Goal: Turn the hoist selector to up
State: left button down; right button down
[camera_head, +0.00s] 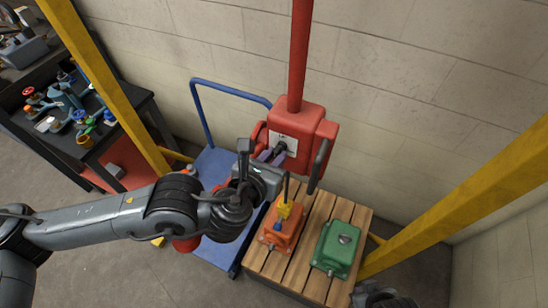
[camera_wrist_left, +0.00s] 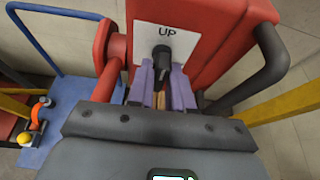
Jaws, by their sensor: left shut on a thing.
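The red hoist control box (camera_head: 297,119) hangs on a red post, with a white plate (camera_wrist_left: 183,38) marked UP on its front. The black selector knob (camera_wrist_left: 161,57) is on this plate, just below the letters; it also shows in the head view (camera_head: 281,146). My left gripper (camera_head: 275,153) reaches the box from the front, its purple fingers (camera_wrist_left: 162,82) shut on the knob. The fingers hide the lower part of the knob and plate, so I cannot tell exactly where it points. A dark part of my right arm shows at the bottom right edge; its fingers cannot be made out.
A dark handle (camera_head: 319,166) stands on the box's right side. Below is a wooden pallet (camera_head: 314,205) with an orange motor (camera_head: 283,228) on a yellow hook and a green motor (camera_head: 336,249). A blue cart (camera_head: 214,167) stands left. Yellow posts flank the area.

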pick_arm(q)
jog(key=c, duration=1.1)
grip_release()
jog(key=shift+c, duration=0.2)
jog(key=p+v, duration=0.4)
jog(key=v, duration=0.6)
jog(key=shift+s+a+p, duration=0.2)
jog(key=shift+s+p, duration=0.1)
jog(key=shift+s, duration=0.05)
jog(key=shift+r, duration=0.1)
